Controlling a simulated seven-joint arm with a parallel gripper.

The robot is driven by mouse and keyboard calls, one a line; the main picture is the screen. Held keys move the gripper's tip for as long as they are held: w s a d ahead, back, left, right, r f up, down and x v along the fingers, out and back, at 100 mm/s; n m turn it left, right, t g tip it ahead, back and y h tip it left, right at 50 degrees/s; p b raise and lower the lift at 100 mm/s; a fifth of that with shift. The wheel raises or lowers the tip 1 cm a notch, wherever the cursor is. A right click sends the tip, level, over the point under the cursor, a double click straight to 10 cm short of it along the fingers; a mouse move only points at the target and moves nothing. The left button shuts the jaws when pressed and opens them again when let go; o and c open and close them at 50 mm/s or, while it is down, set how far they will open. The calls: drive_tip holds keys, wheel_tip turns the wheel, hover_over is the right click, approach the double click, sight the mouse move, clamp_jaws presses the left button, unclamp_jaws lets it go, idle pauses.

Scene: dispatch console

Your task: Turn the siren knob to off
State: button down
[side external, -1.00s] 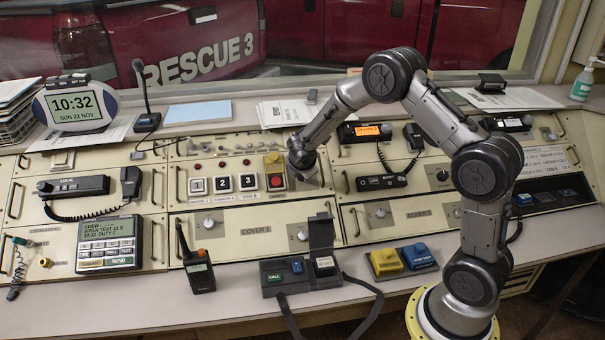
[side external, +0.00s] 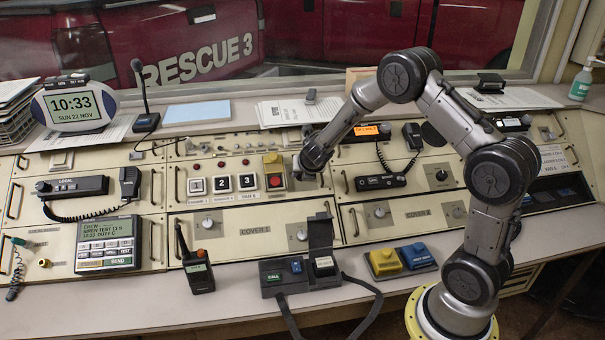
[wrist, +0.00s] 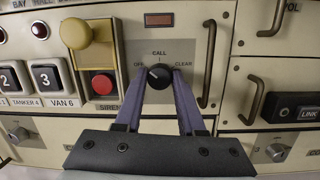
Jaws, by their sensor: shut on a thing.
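A round black knob (wrist: 160,76) sits on the cream panel in the wrist view. Labels around it read OFF at left, CALL above and CLEAR at right. A small pale mark shows on its upper left; its exact setting is hard to read. My gripper (wrist: 159,82) has its two purple-grey fingers on either side of the knob, shut on it. In the side view my gripper (side external: 301,170) is against the panel and hides the knob. The SIREN label (wrist: 109,107) is just left of the gripper, under a red button (wrist: 102,84).
A yellow knob or lever (wrist: 76,33) stands out left of my fingers, above the red button. A vertical handle (wrist: 209,64) is close on the right. Numbered buttons (side external: 221,184) sit farther left. A radio handset (side external: 412,135) hangs to the right.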

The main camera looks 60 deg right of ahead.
drive_tip(key=shift+r+n, duration=0.1)
drive_tip(key=shift+n, duration=0.9)
drive_tip(key=c, duration=0.5)
unclamp_jaws()
drive_tip(key=v, duration=1.3)
drive_tip(key=shift+s+r, duration=0.25)
drive_tip(key=shift+s, duration=0.05)
